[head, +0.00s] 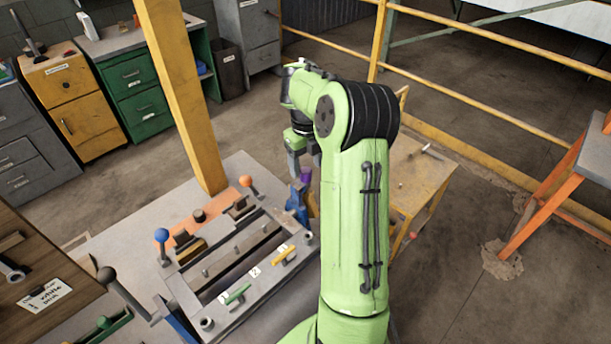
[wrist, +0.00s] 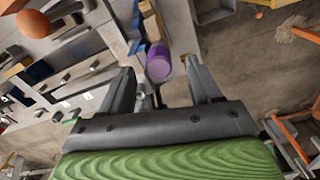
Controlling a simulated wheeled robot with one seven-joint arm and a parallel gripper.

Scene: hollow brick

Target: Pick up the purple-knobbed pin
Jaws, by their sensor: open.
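The purple-knobbed pin (wrist: 158,62) shows its round purple knob in the wrist view, beyond and between my two fingertips. In the head view only a bit of purple (head: 305,174) shows beside my gripper, above a blue part; my arm hides much of that area. My gripper (wrist: 160,82) is open, with a finger on each side and nothing between them. In the head view my gripper (head: 303,160) points down over the right end of the fixture table. I cannot tell how far the fingertips are from the knob.
A grey fixture (head: 240,255) with green and yellow handles, a blue-knobbed lever (head: 162,236) and an orange-knobbed lever (head: 246,182) stands left of my arm. A yellow post (head: 182,95) rises behind it. A wooden side table (head: 420,170) stands to the right.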

